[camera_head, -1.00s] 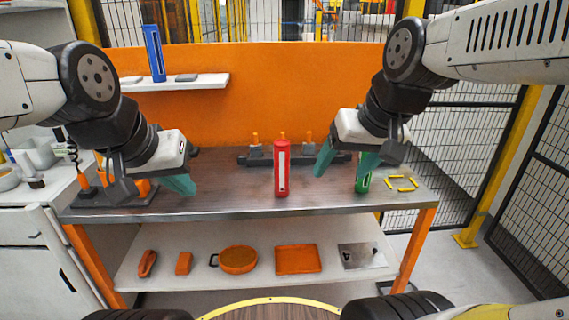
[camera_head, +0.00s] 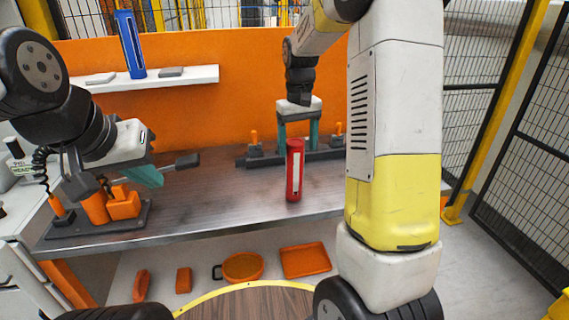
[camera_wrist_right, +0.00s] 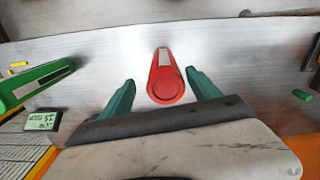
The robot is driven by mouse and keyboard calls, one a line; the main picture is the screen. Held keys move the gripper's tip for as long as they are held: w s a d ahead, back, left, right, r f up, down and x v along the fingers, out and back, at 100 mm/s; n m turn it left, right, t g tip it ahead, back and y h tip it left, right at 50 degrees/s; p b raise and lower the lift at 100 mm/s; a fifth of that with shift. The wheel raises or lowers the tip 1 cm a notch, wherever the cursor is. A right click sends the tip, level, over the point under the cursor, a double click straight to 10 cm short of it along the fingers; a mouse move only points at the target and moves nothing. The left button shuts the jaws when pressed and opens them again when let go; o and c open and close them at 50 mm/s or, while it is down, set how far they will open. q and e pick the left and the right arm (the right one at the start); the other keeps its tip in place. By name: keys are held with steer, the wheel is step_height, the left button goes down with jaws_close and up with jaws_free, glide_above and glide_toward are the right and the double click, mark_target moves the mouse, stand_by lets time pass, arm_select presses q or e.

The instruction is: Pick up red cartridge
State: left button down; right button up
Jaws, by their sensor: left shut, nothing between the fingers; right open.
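The red cartridge (camera_head: 295,172) stands upright on the metal worktop, a pale stripe down its side. My right gripper (camera_head: 298,135) is open, with its teal fingers to either side of the cartridge's top in the head view. In the right wrist view the round red end of the cartridge (camera_wrist_right: 166,85) shows between the two open fingertips (camera_wrist_right: 160,82), with no visible contact. How far down the fingers reach around it is hard to tell. My left gripper (camera_head: 150,176) is shut and empty, over the left part of the worktop, well away from the cartridge.
A dark fixture rail with orange pegs (camera_head: 254,150) lies behind the cartridge. An orange-parts stand (camera_head: 110,208) is near my left gripper. A blue cartridge (camera_head: 130,45) stands on the wall shelf. A green cartridge (camera_wrist_right: 35,85) shows in the wrist view. The worktop's middle left is clear.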

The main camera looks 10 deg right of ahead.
mark_target(294, 158)
steer(key=f, duration=0.2)
steer(key=a+f, duration=0.1)
steer(key=f, duration=0.1)
steer(key=shift+w+f, duration=0.15)
steer(key=shift+f, duration=0.2)
steer(key=shift+d+f, duration=0.1)
steer(key=shift+f, duration=0.4)
jaws_close()
